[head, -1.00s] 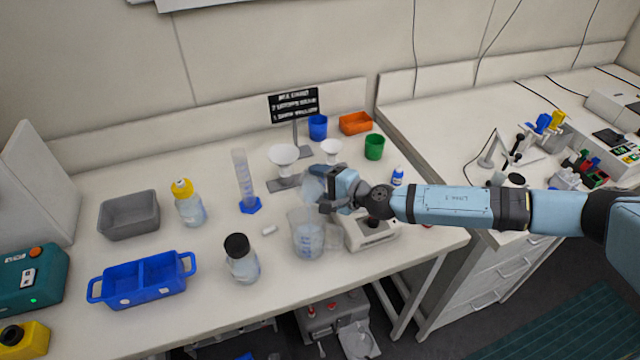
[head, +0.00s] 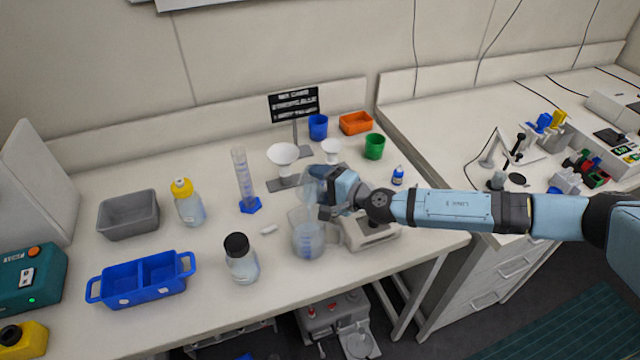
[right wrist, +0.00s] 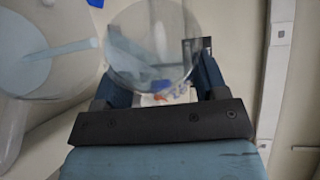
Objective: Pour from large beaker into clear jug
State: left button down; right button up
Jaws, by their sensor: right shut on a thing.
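My right gripper (head: 328,198) is shut on the large beaker (head: 313,190), a clear vessel held above the bench and tilted over the jug. In the right wrist view the beaker (right wrist: 152,45) sits between the two fingers, with pale blue liquid in it. The clear jug (head: 308,238) stands upright on the bench, just below the gripper, with bluish liquid and blue marks. In the right wrist view the jug (right wrist: 30,60) is at the left, with a pale blue streak across its mouth. My left gripper does not show.
A balance (head: 368,232) stands right of the jug. A measuring cylinder (head: 244,180) and white funnels on a stand (head: 284,155) are behind. A blue divided tray (head: 143,279) is at left.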

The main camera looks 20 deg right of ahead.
jog(key=shift+s+a+r+n+t+b, duration=0.2)
jog(key=shift+n+t+b, duration=0.25)
jog(key=shift+n, duration=0.45)
jog(key=shift+s+y, duration=0.15)
jog(key=shift+y, duration=0.15)
jog(key=shift+s+a+r+n+t, duration=0.15)
jog(key=shift+s+r+n+t, duration=0.1)
jog(key=shift+n+t, duration=0.35)
jog(key=shift+r, duration=0.1)
dwell(0.9)
jog(key=shift+w+r+m+g+p, duration=0.2)
jog(key=shift+r+m+g+p, duration=0.3)
jog(key=shift+p, duration=0.75)
jog(key=shift+w+r+p, duration=0.1)
jog(key=shift+r+p, duration=0.1)
jog(key=shift+p, duration=0.35)
